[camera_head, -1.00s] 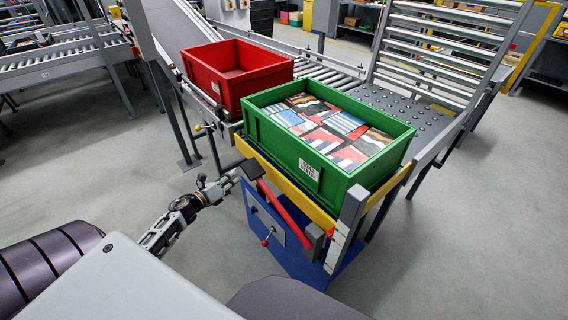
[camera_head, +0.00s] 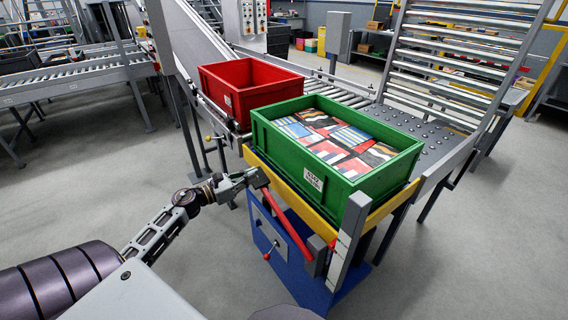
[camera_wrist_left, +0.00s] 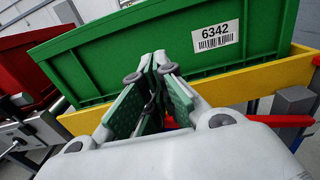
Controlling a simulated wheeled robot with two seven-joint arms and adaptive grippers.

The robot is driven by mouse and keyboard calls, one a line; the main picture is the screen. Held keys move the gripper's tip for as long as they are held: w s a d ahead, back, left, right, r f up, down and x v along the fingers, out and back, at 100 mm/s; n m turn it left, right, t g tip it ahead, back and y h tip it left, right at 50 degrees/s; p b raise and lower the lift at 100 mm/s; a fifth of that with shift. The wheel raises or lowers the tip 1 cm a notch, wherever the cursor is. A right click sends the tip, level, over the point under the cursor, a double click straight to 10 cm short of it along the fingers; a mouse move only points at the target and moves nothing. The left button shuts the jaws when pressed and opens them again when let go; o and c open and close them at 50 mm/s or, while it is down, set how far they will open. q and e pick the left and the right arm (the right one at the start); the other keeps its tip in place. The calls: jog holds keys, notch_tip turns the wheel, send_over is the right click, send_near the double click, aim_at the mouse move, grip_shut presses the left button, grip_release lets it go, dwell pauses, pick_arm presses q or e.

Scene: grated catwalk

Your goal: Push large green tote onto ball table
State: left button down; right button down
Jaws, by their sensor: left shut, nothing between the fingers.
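The large green tote (camera_head: 388,184), filled with flat colourful items, sits on a yellow-edged stand (camera_head: 292,196) at the near end of the conveyor. It also shows in the left wrist view (camera_wrist_left: 120,60), with label 6342 on its near wall. The ball table (camera_head: 428,131), a grey plate with ball rollers, lies behind the tote. My left gripper (camera_head: 262,178) is at the stand's left front corner, beside the yellow edge and below the tote's wall. In the left wrist view its fingers (camera_wrist_left: 152,62) are together and empty; contact with the tote cannot be told. My right gripper is not in view.
A red tote (camera_head: 245,88) stands on the rollers left of the green tote. A red lever (camera_head: 286,222) and a blue base (camera_head: 310,282) are on the stand's near side. Upright roller racks (camera_head: 450,60) rise behind the ball table. Grey floor is open at both sides.

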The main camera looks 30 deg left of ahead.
pick_arm(q)
send_near(290, 159)
jog(key=shift+p+x, duration=0.35)
jog(key=shift+x, duration=2.9)
jog(key=shift+w+d, duration=0.1)
jog(key=shift+w, duration=0.15)
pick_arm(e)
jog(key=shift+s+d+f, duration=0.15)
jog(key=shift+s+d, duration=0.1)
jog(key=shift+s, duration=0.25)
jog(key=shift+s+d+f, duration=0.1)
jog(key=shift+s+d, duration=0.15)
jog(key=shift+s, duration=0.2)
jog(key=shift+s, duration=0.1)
pick_arm(q)
jog(key=shift+w+d, duration=0.1)
jog(key=shift+w, duration=0.1)
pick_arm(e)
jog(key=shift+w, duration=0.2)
